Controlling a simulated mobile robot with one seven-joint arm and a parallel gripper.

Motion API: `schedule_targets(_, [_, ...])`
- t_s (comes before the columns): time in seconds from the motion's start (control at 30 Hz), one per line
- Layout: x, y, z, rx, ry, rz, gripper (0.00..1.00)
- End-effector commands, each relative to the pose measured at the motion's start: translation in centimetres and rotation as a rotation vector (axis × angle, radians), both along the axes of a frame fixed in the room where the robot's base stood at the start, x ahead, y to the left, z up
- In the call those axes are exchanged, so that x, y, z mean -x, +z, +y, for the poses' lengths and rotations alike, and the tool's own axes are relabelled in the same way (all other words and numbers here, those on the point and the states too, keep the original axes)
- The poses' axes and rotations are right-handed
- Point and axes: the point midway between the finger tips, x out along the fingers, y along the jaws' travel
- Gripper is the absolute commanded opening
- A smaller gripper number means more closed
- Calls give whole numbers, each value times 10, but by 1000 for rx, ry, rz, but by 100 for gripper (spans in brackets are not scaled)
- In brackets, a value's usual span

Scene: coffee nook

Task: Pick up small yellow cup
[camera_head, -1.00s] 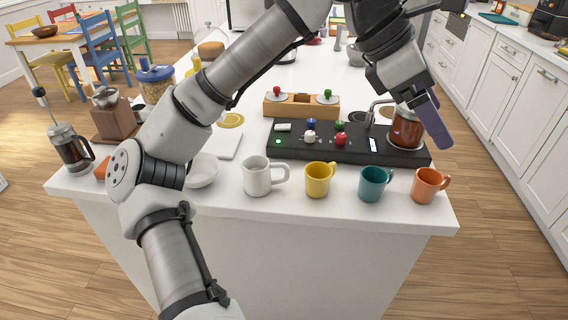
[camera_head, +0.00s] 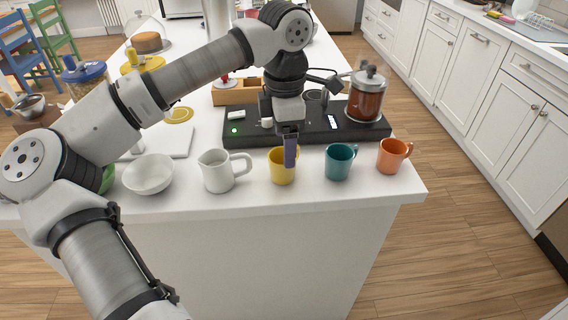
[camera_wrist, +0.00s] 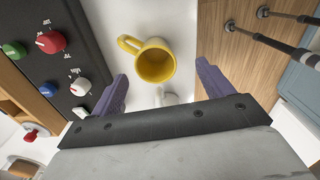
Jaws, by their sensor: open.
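The small yellow cup (camera_head: 282,168) stands upright on the front part of the white counter, between the white mug (camera_head: 220,170) and the teal mug (camera_head: 340,161). My gripper (camera_head: 290,152) is above the cup and hides part of its rim in the head view. In the wrist view the yellow cup (camera_wrist: 155,62) is empty, with its handle toward the upper left. It lies ahead of and between the two purple fingers of my gripper (camera_wrist: 160,88), which are apart with nothing between them.
A black coffee station (camera_head: 340,128) with knobs stands just behind the cups. An orange mug (camera_head: 393,154) is to the right and a white bowl (camera_head: 149,175) to the left. The counter's front edge is close to the cups. The wooden floor (camera_wrist: 232,45) shows beyond it.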

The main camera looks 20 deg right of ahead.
Motion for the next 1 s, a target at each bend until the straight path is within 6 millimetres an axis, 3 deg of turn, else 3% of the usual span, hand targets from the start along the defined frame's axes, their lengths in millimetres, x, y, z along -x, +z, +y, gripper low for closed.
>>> schedule_targets(0.4, [-6,-48,-3,1,0,2,79])
schedule_targets(0.67, [-7,-52,-3,1,1,-1,79])
schedule_targets(1.0, [-7,-52,-3,1,1,0,36])
